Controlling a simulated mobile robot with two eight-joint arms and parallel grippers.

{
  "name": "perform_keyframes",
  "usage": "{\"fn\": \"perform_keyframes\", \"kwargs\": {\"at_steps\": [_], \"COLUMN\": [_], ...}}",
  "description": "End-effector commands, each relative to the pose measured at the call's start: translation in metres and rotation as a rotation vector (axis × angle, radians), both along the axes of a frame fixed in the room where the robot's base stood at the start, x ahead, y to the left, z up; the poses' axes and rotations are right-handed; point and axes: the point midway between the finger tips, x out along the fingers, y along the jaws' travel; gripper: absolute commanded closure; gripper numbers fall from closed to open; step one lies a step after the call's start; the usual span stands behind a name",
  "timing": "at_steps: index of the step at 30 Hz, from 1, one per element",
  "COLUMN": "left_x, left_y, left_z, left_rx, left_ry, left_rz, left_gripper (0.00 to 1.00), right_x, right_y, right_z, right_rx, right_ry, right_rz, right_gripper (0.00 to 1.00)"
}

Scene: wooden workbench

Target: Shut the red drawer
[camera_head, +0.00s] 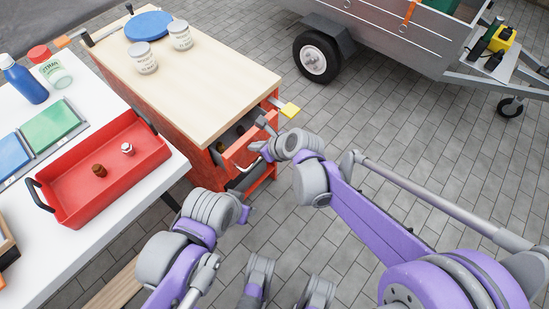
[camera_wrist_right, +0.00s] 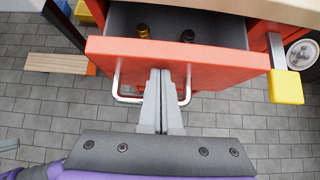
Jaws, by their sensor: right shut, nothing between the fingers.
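The red drawer (camera_head: 247,148) stands pulled out from the end of the wooden-topped workbench (camera_head: 215,85). In the right wrist view its red front (camera_wrist_right: 230,66) spans the picture, with the grey interior showing behind it. A silver bar handle (camera_wrist_right: 128,99) is on the front. My right gripper (camera_wrist_right: 160,74) is shut and empty, its fingertips at the drawer front between the handle's two legs; I cannot tell if they touch. The right gripper (camera_head: 258,147) also shows beside the drawer in the head view. My left gripper (camera_head: 243,213) is low at the left, mostly hidden by its arm.
A brass piece (camera_wrist_right: 143,31) and a dark piece (camera_wrist_right: 188,36) lie in the drawer. A yellow block (camera_head: 290,110) sticks out at the bench corner. A white table with a red tray (camera_head: 70,205) stands left. A trailer (camera_head: 400,40) stands behind; paving at right is clear.

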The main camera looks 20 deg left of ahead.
Motion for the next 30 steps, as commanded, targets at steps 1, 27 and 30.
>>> {"fn": "perform_keyframes", "kwargs": {"at_steps": [1, 27, 30], "left_x": [0.000, -0.001, -0.001], "left_y": [0.000, 0.000, 0.000], "left_z": [0.002, 0.008, 0.008], "left_rx": [0.000, 0.000, 0.000], "left_ry": [-0.001, -0.003, -0.003], "left_rz": [0.000, 0.000, 0.000], "left_gripper": [0.53, 0.53, 0.53], "right_x": [0.004, 0.025, 0.025], "right_y": [0.012, 0.068, 0.068], "right_z": [0.001, 0.001, 0.001], "right_rx": [0.000, 0.004, 0.005], "right_ry": [-0.002, -0.004, -0.003], "right_rz": [0.004, -0.001, -0.001], "right_gripper": [1.00, 1.00, 1.00]}}
